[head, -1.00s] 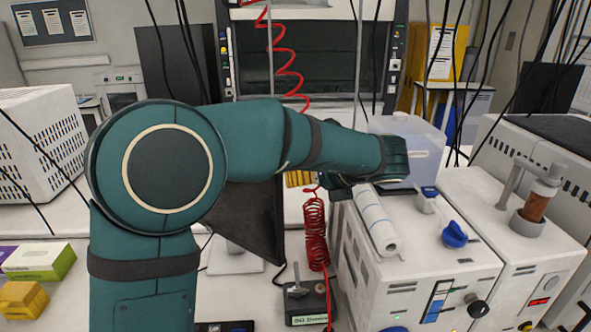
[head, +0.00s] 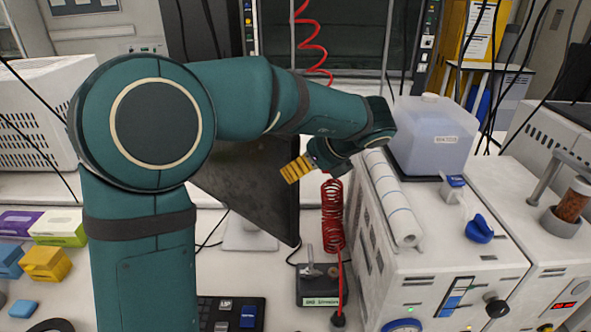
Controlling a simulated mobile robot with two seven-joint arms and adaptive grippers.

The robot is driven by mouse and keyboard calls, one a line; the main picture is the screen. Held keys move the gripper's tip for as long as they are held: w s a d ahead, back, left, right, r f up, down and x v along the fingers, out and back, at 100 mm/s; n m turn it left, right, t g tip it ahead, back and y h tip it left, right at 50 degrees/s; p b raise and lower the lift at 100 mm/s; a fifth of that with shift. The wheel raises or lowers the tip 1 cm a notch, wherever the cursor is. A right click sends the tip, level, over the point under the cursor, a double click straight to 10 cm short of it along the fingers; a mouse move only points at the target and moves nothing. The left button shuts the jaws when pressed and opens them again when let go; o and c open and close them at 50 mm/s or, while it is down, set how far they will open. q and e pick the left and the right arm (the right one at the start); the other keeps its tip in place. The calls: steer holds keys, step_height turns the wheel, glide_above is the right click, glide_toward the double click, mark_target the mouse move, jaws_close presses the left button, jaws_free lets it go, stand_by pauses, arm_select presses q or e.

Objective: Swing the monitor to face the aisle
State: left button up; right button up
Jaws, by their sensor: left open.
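The monitor (head: 250,190) is a dark thin panel on a white stand (head: 248,236), standing on the bench behind my left arm. Its face is seen at a slant, and my arm hides its upper left part. My left gripper (head: 297,169), with yellow ribbed fingers, is at the monitor's right edge, near its upper part. It is open. I cannot tell whether the fingers touch the edge. My right gripper is out of view.
A red coiled hose (head: 332,215) hangs just right of the monitor, above a small black device (head: 320,287). A white reactor unit (head: 440,265) with a paper roll (head: 392,200) and a translucent tank (head: 432,140) stands to the right. Small boxes (head: 45,263) lie at left.

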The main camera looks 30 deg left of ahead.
arm_select(q)
steer(key=shift+x, duration=1.35)
steer(key=shift+o, duration=0.2)
jaws_close()
